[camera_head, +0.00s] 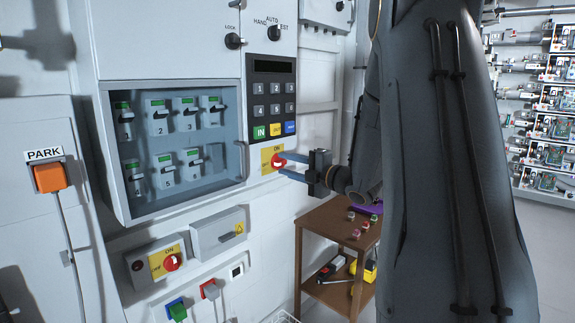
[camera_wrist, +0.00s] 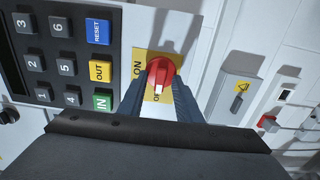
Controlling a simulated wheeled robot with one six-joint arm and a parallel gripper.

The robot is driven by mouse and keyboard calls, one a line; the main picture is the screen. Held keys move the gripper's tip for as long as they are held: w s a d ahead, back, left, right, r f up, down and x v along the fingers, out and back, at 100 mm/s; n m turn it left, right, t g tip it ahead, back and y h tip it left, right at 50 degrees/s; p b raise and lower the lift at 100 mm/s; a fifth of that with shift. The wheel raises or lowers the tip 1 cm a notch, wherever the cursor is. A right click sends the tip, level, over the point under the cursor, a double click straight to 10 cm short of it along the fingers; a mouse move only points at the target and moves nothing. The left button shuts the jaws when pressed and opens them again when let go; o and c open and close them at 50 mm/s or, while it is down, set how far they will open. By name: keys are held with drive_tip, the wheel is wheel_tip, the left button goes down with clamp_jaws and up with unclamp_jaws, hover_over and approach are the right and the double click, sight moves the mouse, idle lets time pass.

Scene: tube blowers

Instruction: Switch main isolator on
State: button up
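A red rotary switch (camera_head: 278,161) sits on a yellow ON/OFF plate (camera_head: 267,154) below the keypad; I cannot read whether it is the main isolator. In the wrist view, the red switch (camera_wrist: 160,72) has its white-marked end towards the OFF lettering, and ON stands to its left. My gripper (camera_head: 281,164) reaches it from the right, with its blue-grey fingers apart above and below the switch. In the wrist view, my gripper (camera_wrist: 158,92) has a finger on each side of the switch, seemingly with gaps. Contact is not clear.
The keypad (camera_head: 272,100) is just above the switch. A second red ON/OFF switch (camera_head: 172,263) is on a lower box. A glazed breaker compartment (camera_head: 232,176) is to the left. A brown table (camera_head: 325,222) stands below my gripper, bearing small knobs.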

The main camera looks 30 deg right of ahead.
clamp_jaws()
drive_tip(key=shift+m, duration=0.3)
drive_tip(key=m+p, duration=0.3)
drive_tip(key=m, duration=0.3)
drive_tip(key=shift+r, duration=0.2)
drive_tip(key=m+p, duration=0.3)
drive_tip(key=m, duration=0.2)
drive_tip(key=shift+d+r+m, duration=0.1)
drive_tip(key=shift+d+m, duration=0.05)
drive_tip(key=shift+m, duration=0.15)
drive_tip(key=m+p, duration=0.3)
drive_tip(key=m, duration=0.2)
drive_tip(key=shift+d+m+p, duration=0.1)
drive_tip(key=shift+m+p, duration=0.2)
drive_tip(key=shift+w, duration=0.1)
